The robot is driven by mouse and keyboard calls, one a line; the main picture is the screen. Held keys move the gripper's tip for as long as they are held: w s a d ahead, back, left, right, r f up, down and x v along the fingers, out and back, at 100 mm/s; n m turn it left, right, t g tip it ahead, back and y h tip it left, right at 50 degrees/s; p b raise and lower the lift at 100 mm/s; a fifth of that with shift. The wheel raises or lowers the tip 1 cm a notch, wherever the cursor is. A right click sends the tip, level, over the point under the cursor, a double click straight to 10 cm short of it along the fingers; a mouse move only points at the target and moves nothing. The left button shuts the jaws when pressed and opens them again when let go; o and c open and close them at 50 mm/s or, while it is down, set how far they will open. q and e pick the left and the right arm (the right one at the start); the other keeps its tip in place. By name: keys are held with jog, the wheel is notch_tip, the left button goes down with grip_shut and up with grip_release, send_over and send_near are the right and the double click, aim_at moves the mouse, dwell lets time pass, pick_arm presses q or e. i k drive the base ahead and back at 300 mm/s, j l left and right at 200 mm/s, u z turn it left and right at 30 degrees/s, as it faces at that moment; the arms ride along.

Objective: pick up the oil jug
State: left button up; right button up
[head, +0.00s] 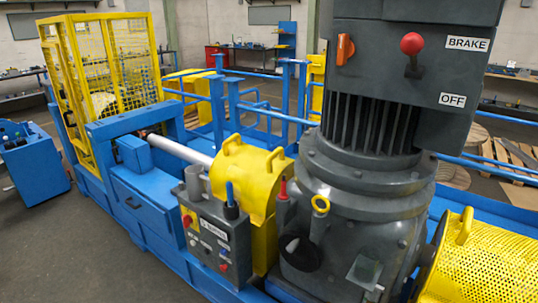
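I cannot make out an oil jug in the head view. Neither of my grippers is in view. A large dark grey motor and gear housing (365,190) fills the right half, with a red knob (411,43) and BRAKE and OFF labels on its upper box. A grey control box (214,238) with red buttons stands to its left, with a grey cylindrical part and a blue-tipped part on top. Much of the floor behind the machine is hidden.
A yellow cover (246,177) and a perforated yellow guard (482,262) sit on the blue frame. A yellow mesh cage (106,75) stands at the back left. A blue cart (33,170) with small dark items stands at far left. Grey floor (60,255) is clear at front left.

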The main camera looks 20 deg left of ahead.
aim_at(196, 179)
jog(key=i+j+z, duration=0.2)
jog(key=j+z, duration=0.25)
jog(key=j, duration=1.15)
jog(key=j+z, duration=0.5)
jog(key=j, duration=1.05)
jog(key=k, duration=0.05)
